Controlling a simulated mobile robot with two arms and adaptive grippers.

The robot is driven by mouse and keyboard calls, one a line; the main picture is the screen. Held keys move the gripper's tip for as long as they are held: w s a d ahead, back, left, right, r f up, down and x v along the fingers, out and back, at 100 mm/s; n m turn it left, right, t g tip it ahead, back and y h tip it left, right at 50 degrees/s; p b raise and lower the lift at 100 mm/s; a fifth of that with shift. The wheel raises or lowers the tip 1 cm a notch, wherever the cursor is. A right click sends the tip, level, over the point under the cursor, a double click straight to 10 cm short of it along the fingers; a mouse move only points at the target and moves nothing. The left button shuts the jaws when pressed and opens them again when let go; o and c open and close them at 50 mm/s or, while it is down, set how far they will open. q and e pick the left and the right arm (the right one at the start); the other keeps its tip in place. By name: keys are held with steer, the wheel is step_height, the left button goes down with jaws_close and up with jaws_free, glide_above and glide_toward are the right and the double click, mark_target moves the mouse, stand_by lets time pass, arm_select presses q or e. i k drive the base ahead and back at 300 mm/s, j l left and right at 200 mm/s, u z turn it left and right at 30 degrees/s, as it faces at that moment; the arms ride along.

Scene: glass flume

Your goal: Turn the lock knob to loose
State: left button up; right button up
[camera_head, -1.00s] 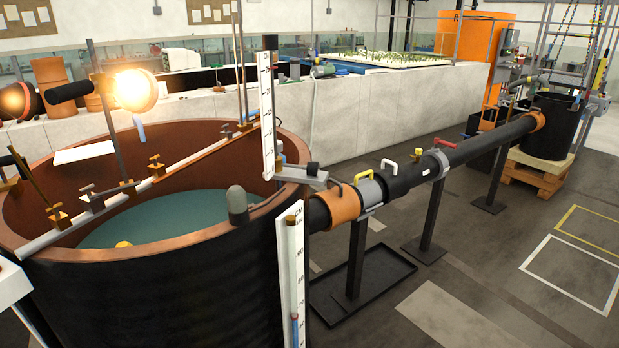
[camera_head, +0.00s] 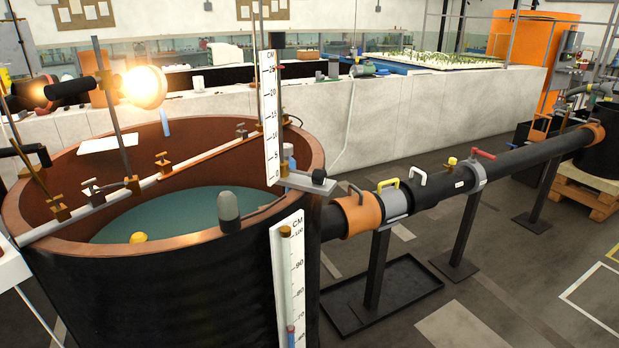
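A black knob (camera_head: 319,176) sits at the right end of a grey bracket (camera_head: 300,182) on the rim of the large tank (camera_head: 150,295). A white upright scale (camera_head: 270,118) stands at the bracket's left end. Neither of my grippers is in view.
A second white scale (camera_head: 289,285) stands against the tank's front. A black pipe (camera_head: 430,192) on stands runs right from the tank, with a yellow handle (camera_head: 389,184) and a red-handled valve (camera_head: 482,154). A black tray (camera_head: 380,295) lies below. Floor is clear at lower right.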

mark_target(319, 176)
steer(key=u, duration=0.45)
steer(key=i+l+u, duration=0.1)
steer(key=u, duration=0.3)
steer(key=l+u, duration=0.15)
steer(key=u, duration=0.3)
steer(key=l+u, duration=0.1)
steer(key=u, duration=0.35)
steer(key=l+u, duration=0.2)
steer(key=l, duration=0.2)
steer(key=l+u, duration=0.25)
steer(key=l, duration=0.2)
steer(key=l+u, duration=0.2)
steer(key=l, duration=0.2)
steer(key=k+l+u, duration=0.2)
steer(key=l, duration=0.2)
steer(key=l+u, duration=0.25)
steer(key=l, duration=0.15)
steer(key=k+l+u, duration=0.2)
steer(key=l, duration=0.15)
steer(key=k+l+u, duration=0.2)
steer(key=l, duration=0.15)
